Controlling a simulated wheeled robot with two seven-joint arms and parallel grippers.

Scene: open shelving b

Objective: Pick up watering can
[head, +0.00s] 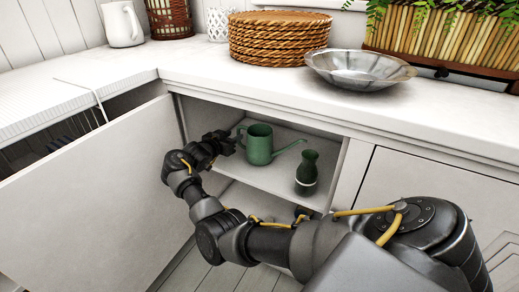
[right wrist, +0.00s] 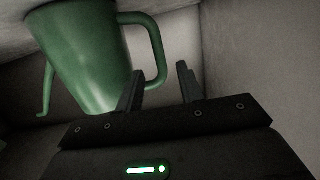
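The green watering can (head: 259,146) stands upright on the upper shelf of the open cabinet, its handle to the left and its spout to the right in the head view. It also shows large in the right wrist view (right wrist: 84,58), with its handle (right wrist: 155,50) nearest the gripper. My right gripper (head: 228,140) is at the handle side of the can. In the right wrist view its two fingers (right wrist: 158,88) are spread, with an empty gap just below the handle in the picture. I cannot tell whether a finger touches the handle. My left gripper is not in view.
A dark green vase (head: 307,174) stands right of the can on the same shelf. The cabinet door (head: 95,205) hangs open at left. The countertop (head: 260,88) above holds woven placemats (head: 270,40) and a metal bowl (head: 358,70). The cabinet side wall bounds the gripper's left.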

